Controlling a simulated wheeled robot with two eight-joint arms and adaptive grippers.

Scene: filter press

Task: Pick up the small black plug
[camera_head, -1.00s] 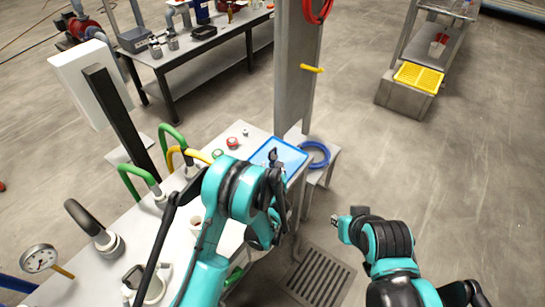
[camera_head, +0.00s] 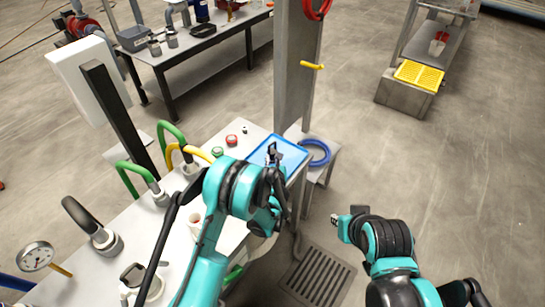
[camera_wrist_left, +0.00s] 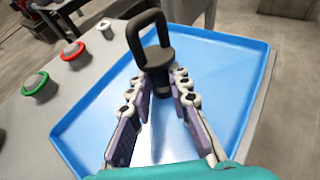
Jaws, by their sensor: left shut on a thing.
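The small black plug (camera_wrist_left: 154,52) has a loop handle and a round body. In the left wrist view it is upright between the fingertips of my left gripper (camera_wrist_left: 164,84), which is shut on its lower part. In the head view the plug is small and dark over the tray (camera_head: 297,157), partly merged with the gripper. My right gripper (camera_head: 338,222) is away over the floor, too small to read its fingers.
On the bench left of the tray are a red button (camera_head: 231,140), a green button (camera_head: 217,152) and green and yellow hoses (camera_head: 132,178). A blue ring (camera_head: 316,153) lies on a small stand right of the tray. A grey post (camera_head: 296,80) rises behind.

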